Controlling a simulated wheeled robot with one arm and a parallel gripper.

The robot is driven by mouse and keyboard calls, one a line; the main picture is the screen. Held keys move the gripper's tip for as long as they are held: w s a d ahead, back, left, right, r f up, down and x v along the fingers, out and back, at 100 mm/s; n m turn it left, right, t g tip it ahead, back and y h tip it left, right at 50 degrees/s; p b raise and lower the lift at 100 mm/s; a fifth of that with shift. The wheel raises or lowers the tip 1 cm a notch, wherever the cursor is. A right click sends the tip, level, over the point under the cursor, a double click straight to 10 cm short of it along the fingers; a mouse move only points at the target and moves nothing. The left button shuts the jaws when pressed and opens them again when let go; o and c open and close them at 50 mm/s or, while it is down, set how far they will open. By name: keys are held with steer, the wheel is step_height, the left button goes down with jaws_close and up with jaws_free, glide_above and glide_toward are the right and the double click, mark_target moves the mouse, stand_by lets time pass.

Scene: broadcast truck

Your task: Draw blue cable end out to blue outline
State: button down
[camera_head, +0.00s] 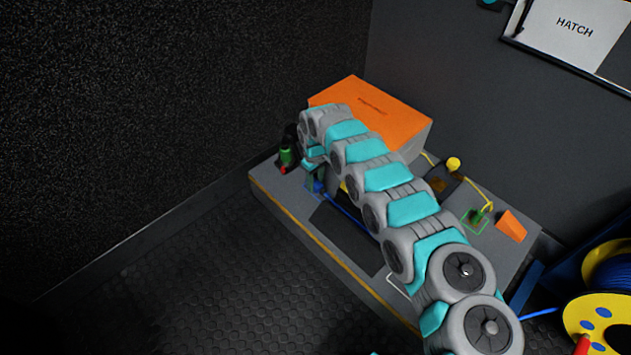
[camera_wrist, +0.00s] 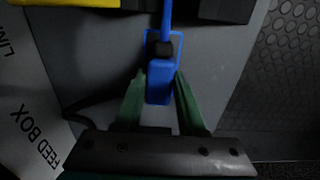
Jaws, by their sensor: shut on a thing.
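The blue cable end (camera_wrist: 158,90), a blue block with a black collar, sits between the two green fingers of my gripper (camera_wrist: 159,98) in the wrist view. My gripper is shut on it. The blue cable (camera_wrist: 166,14) runs from the collar toward the top of that view. The blue outline (camera_wrist: 179,44) shows on the grey surface around the collar and upper part of the cable end; its lower part is hidden. In the head view my gripper (camera_head: 317,180) is low over the platform's left part, and the cable (camera_head: 345,212) stretches right from it.
The grey platform (camera_head: 262,182) has a yellow front edge. An orange box (camera_head: 375,105) stands behind my arm. A green-and-black item (camera_head: 286,157) is left of my gripper. A green outline (camera_head: 474,222), orange wedge (camera_head: 511,226) and yellow-flanged reel (camera_head: 598,312) are on the right.

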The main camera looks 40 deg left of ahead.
steer(key=shift+f, duration=0.25)
steer(key=shift+c, duration=2.1)
jaws_free()
steer(key=shift+r, duration=0.1)
